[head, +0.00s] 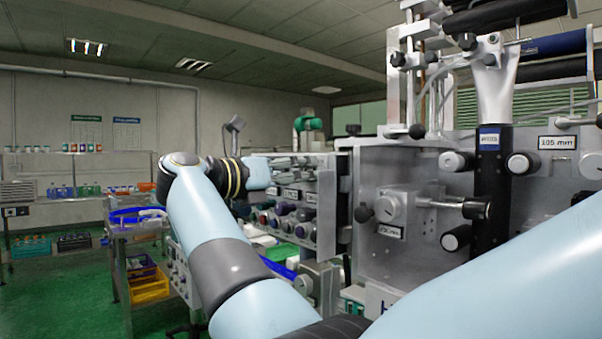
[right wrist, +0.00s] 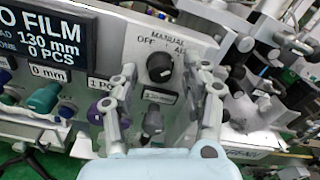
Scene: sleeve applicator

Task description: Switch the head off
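A black selector knob (right wrist: 160,67) sits on a light grey control panel (right wrist: 110,33). Lettering around it reads OFF on the left, MANUAL above and a partly hidden word on the right. I cannot tell which way the knob points. My right gripper (right wrist: 166,74) is open, with one finger on each side of the knob and a visible gap to each. In the head view my right arm reaches left and bends back towards a panel with several knobs (head: 302,231). My left gripper is not in view.
Beside the knob are a display (right wrist: 45,33), a green knob (right wrist: 45,97) and a purple knob (right wrist: 103,110). A large metal machine (head: 400,170) fills the right. A cart (head: 135,225) stands at the left.

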